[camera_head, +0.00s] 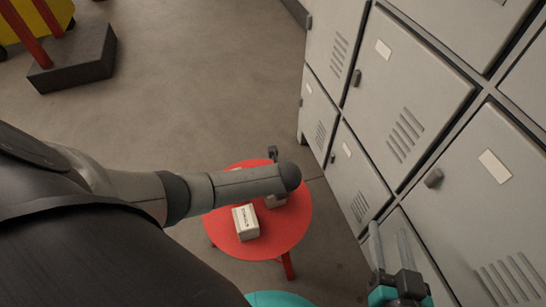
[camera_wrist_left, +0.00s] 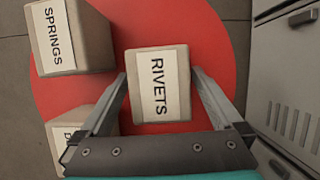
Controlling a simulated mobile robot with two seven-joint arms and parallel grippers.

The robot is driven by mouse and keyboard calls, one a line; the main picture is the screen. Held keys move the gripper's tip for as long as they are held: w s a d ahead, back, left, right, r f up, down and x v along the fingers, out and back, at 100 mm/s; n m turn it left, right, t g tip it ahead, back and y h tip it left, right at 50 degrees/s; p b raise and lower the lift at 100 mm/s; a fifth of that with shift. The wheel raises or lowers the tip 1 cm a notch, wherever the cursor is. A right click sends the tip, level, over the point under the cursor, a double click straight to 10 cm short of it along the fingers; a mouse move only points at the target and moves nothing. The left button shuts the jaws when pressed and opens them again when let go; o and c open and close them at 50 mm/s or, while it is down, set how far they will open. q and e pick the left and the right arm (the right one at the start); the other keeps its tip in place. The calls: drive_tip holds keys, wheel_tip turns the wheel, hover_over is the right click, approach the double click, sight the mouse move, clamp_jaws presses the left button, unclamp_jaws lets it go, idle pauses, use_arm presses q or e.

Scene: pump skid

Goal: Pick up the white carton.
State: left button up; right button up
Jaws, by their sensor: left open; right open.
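Several off-white cartons with white labels stand on a red round table (camera_head: 290,225). In the left wrist view, a carton labelled RIVETS (camera_wrist_left: 158,85) lies between the two fingertips of my left gripper (camera_wrist_left: 160,76). The gripper is open, with a finger along each side; I cannot tell whether they touch it or are still above it. A SPRINGS carton (camera_wrist_left: 80,38) is at upper left, and a partly hidden carton (camera_wrist_left: 62,140) is at lower left. In the head view, one carton (camera_head: 246,222) shows clearly; my left arm hides part of the table. My right gripper (camera_head: 390,235) is open and empty.
Grey lockers (camera_head: 400,100) with handles and vents line the right side, close to the table and my right gripper. A dark block with red posts (camera_head: 75,60) stands at upper left. The floor between is clear.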

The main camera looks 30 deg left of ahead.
use_arm(q)
drive_tip(key=shift+c, duration=0.2)
drive_tip(key=c, duration=1.5)
